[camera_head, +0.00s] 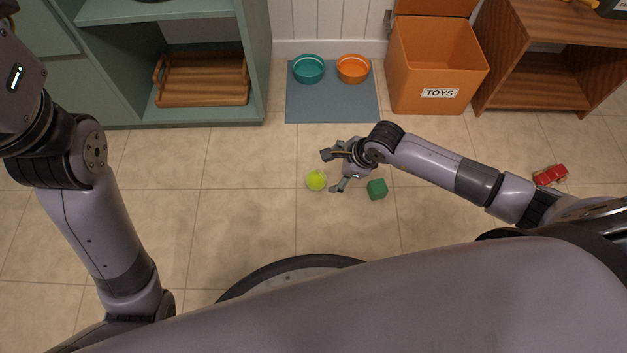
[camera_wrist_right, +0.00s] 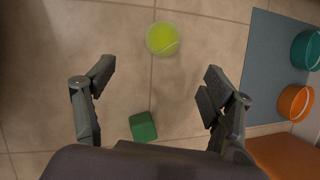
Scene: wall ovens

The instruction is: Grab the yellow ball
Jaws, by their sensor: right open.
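The yellow ball (camera_head: 316,180) is a yellow-green tennis ball on the tiled floor, near the middle of the head view. My right gripper (camera_head: 333,172) is open just to the right of the ball, with nothing between its fingers. In the right wrist view, the ball (camera_wrist_right: 162,39) lies beyond the two spread fingertips (camera_wrist_right: 158,77), roughly centred between them and apart from both. My left arm shows at the left of the head view, but its gripper is not visible.
A green cube (camera_head: 377,189) lies on the floor close to my right gripper. A red toy car (camera_head: 550,175) lies farther right. A blue mat (camera_head: 332,106) with teal (camera_head: 308,69) and orange (camera_head: 352,69) bowls and an orange toy box (camera_head: 437,62) stand behind. Floor left of the ball is clear.

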